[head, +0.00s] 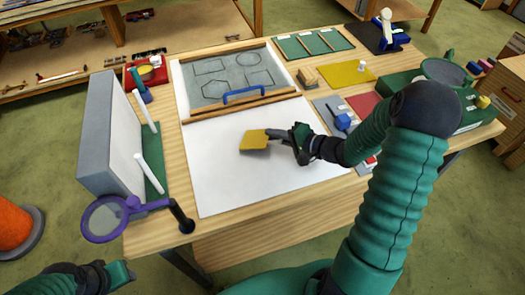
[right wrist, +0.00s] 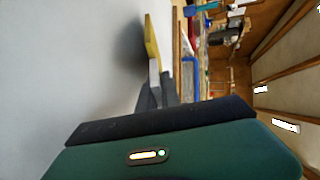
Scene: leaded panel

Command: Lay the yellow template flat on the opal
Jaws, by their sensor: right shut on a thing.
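The yellow template (head: 254,139) is a small flat plate in the jaws of my right gripper (head: 277,137), over the middle of the large white sheet (head: 230,185), which I take to be the opal. In the right wrist view the template (right wrist: 152,42) shows nearly edge-on beyond the dark fingers (right wrist: 156,90). A shadow falls on the white surface (right wrist: 70,60) beside it, and the template seems a little apart from that surface. My left gripper (head: 120,273) is at the bottom left, off the table; its jaws are unclear.
A grey panel with outlined shapes (head: 205,75) and a blue handle (head: 243,94) lies behind the sheet. A tall grey block (head: 100,130) and purple ring magnifier (head: 103,218) stand left. A yellow sheet (head: 345,74) and blue-knobbed plate (head: 342,121) lie right. The sheet's front is clear.

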